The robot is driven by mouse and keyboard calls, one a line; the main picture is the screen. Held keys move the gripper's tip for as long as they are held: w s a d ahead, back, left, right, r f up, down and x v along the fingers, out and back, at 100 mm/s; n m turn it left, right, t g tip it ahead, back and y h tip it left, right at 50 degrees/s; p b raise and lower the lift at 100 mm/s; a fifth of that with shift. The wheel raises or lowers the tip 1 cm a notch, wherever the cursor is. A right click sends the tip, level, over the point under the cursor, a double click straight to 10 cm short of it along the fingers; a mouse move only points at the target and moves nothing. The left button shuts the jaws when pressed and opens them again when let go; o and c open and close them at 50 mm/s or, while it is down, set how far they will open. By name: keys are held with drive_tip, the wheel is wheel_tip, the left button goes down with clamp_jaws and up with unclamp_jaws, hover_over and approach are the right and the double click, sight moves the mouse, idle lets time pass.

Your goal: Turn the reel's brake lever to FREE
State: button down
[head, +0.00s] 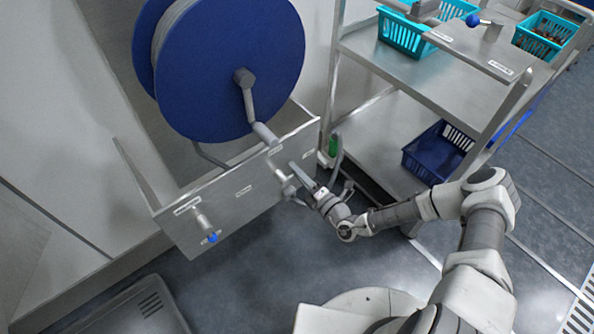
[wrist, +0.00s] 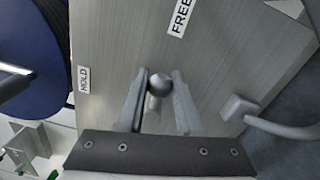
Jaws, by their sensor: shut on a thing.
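The blue reel (head: 225,75) is mounted above a metal panel (head: 235,205). My gripper (head: 291,177) is at the right part of this panel, shut on the brake lever (head: 277,171). In the wrist view, the lever's round grey knob (wrist: 160,85) is between my two fingers (wrist: 159,95). The HOLD label (wrist: 83,79) is to the left of the knob and the FREE label (wrist: 181,17) is above it, slightly right. The knob lies apart from both labels. The lever's pivot is hard to make out behind the fingers.
The reel's crank handle (head: 255,110) hangs close above my gripper. A second lever with a blue knob (head: 212,238) is at the panel's left end. A steel cart (head: 395,78) with turquoise baskets and a dark blue crate (head: 437,152) stands to the right.

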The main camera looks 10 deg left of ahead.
drive_tip(key=shift+f, duration=0.1)
idle(0.4)
drive_tip(key=c, duration=0.6)
unclamp_jaws()
drive_tip(key=p+v, duration=0.2)
drive_tip(key=v, duration=1.5)
drive_tip(key=shift+s+d+p, duration=0.1)
drive_tip(key=shift+s+p, duration=0.05)
drive_tip(key=shift+p, duration=0.2)
